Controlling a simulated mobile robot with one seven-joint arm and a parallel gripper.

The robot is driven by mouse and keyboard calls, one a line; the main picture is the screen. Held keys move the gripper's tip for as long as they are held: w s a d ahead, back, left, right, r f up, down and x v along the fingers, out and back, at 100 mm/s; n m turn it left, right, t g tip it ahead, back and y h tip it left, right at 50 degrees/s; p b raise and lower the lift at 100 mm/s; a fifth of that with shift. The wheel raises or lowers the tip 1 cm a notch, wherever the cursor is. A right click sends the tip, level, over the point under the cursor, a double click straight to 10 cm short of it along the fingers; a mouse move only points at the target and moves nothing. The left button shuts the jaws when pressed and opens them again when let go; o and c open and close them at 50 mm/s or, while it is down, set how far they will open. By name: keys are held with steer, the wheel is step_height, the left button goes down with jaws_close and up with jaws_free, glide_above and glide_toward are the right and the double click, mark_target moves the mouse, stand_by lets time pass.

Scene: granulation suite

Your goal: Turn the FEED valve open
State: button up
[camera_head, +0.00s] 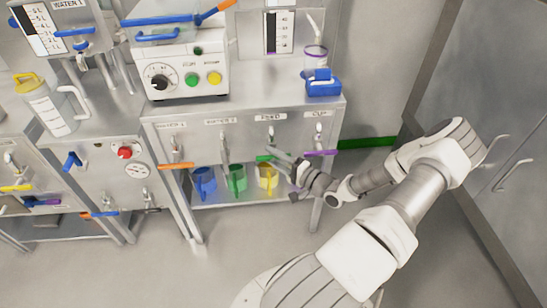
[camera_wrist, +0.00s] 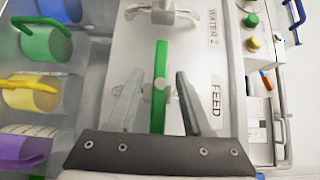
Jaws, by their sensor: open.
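The FEED valve has a green lever handle (camera_wrist: 161,60). In the wrist view it stands beside the FEED label (camera_wrist: 216,102) on the pale panel. In the head view the green handle (camera_head: 264,158) lies roughly level across the panel front, partly hidden by my gripper. My gripper (camera_head: 279,157) reaches it from the right. In the wrist view my gripper (camera_wrist: 160,82) is open, with one finger on each side of the green lever. A gap shows between the lever and each finger. The lever's near end is hidden behind the gripper body.
A purple-handled valve (camera_head: 320,153) sits right of FEED, and an orange-handled one (camera_head: 177,166) at the left. Blue (camera_head: 203,180), green (camera_head: 237,178) and yellow (camera_head: 268,176) jugs stand below the panel. A control box (camera_head: 186,72) is on top. The floor in front is clear.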

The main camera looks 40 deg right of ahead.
jaws_close()
